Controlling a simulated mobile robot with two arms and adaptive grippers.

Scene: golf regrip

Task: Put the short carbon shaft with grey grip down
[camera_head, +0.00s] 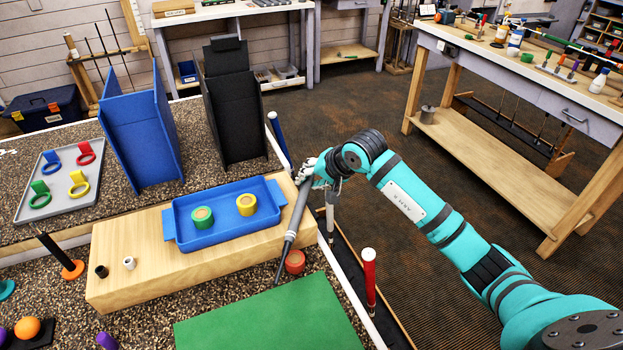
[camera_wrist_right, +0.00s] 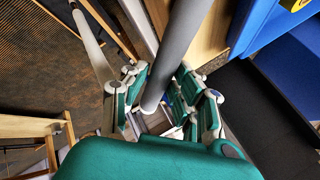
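The short carbon shaft with grey grip (camera_head: 297,214) is held by my right gripper (camera_head: 308,177) at the right end of the wooden block. It slants, with the grey grip up in the fingers and the thin dark shaft pointing down toward the green mat. Whether its lower tip touches anything is unclear. In the right wrist view the thick grey grip (camera_wrist_right: 180,50) runs between the green-padded fingers (camera_wrist_right: 163,100), which are closed around it. My left gripper is not in view.
The wooden block (camera_head: 130,245) carries a blue tray (camera_head: 222,227) with green and yellow rolls. A red roll (camera_head: 295,262) sits beside the shaft. The green mat (camera_head: 270,320) is bare. Blue (camera_head: 140,135) and black (camera_head: 235,115) stands rise behind. A red-gripped club (camera_head: 369,275) stands at the right edge.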

